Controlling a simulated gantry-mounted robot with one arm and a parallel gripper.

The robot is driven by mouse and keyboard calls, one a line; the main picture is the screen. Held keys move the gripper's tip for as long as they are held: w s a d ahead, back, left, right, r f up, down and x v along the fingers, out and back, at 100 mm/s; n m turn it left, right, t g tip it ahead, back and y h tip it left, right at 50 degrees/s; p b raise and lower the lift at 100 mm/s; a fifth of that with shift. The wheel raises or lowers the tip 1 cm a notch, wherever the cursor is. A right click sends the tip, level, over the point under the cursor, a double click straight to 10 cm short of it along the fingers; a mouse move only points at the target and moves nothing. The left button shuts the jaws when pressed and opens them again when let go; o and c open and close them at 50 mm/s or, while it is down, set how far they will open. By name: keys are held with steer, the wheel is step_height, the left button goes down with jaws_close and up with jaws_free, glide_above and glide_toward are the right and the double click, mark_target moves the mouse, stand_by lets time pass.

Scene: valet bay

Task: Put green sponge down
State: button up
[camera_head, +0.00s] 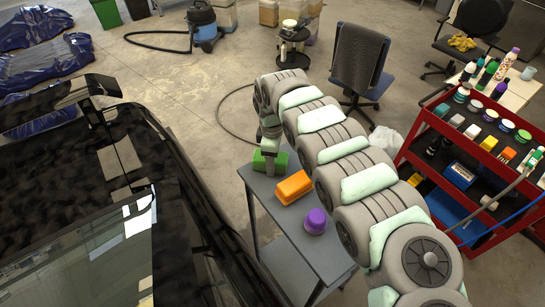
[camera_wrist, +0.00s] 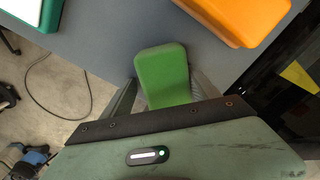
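The green sponge (camera_wrist: 163,75) is between the two fingers of my gripper (camera_wrist: 165,90) in the wrist view, with a finger along each side. My gripper is shut on it. In the head view the green sponge (camera_head: 262,162) shows under the gripper at the far end of the grey table (camera_head: 300,238). Whether its underside touches the table cannot be told.
An orange block-like object (camera_head: 293,187) and a purple pot (camera_head: 315,221) stand on the table. A dark green tray-like object (camera_wrist: 47,14) shows at the wrist view's top left. The black car (camera_head: 175,175) is left of the table; a red cart (camera_head: 480,140) is at the right.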

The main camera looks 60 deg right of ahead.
steer(key=shift+a+f, duration=0.4)
steer(key=shift+f, duration=0.15)
step_height(320, 180, up, 13)
steer(key=b, duration=0.2)
steer(key=shift+r, duration=0.15)
steer(key=shift+a, duration=0.1)
